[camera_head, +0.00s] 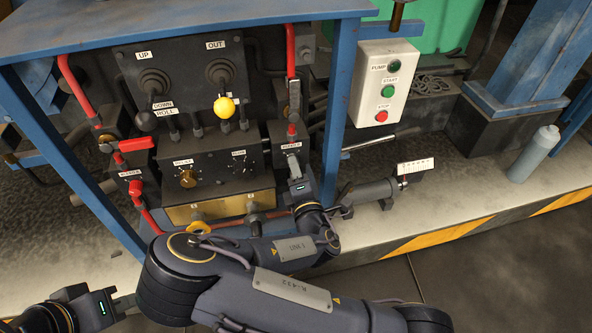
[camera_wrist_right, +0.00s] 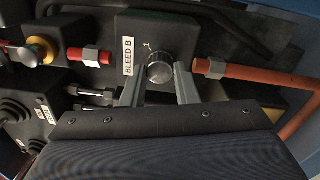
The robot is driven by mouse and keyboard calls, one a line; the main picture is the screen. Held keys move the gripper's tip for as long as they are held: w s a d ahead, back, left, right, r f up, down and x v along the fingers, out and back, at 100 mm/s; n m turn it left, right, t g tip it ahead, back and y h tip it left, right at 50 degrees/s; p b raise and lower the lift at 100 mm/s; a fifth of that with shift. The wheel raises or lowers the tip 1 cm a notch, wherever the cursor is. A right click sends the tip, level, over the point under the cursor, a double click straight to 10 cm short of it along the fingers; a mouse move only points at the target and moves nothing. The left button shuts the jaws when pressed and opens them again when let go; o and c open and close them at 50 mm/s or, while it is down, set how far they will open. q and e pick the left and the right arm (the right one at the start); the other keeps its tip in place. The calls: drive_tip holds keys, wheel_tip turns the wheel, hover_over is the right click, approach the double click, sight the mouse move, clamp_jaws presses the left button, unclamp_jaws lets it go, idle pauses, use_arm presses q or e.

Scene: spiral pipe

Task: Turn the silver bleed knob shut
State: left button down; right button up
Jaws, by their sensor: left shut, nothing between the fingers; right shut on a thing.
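The silver bleed knob (camera_wrist_right: 159,70) is a round knob on a dark box, beside a white BLEED B label (camera_wrist_right: 129,57) in the right wrist view. My right gripper (camera_wrist_right: 158,82) has one finger on each side of the knob and is shut on it. In the head view my right gripper (camera_head: 293,167) reaches the right end of the valve panel and hides the knob. My left gripper (camera_head: 124,306) is shut and empty at the lower left, away from the panel.
A yellow-knobbed lever (camera_head: 224,107), a black-knobbed lever (camera_head: 146,121) and a brass dial (camera_head: 188,178) are on the panel. Red pipes (camera_head: 291,48) run beside it. A blue post (camera_head: 336,130) and a pump switch box (camera_head: 383,84) stand right of my right gripper.

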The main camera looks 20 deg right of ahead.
drive_tip(key=shift+f, duration=0.1)
drive_tip(key=o, duration=1)
drive_tip(key=shift+s, duration=0.1)
drive_tip(key=s, duration=0.7)
drive_tip(key=shift+s+a+f, duration=0.15)
drive_tip(key=shift+s, duration=0.2)
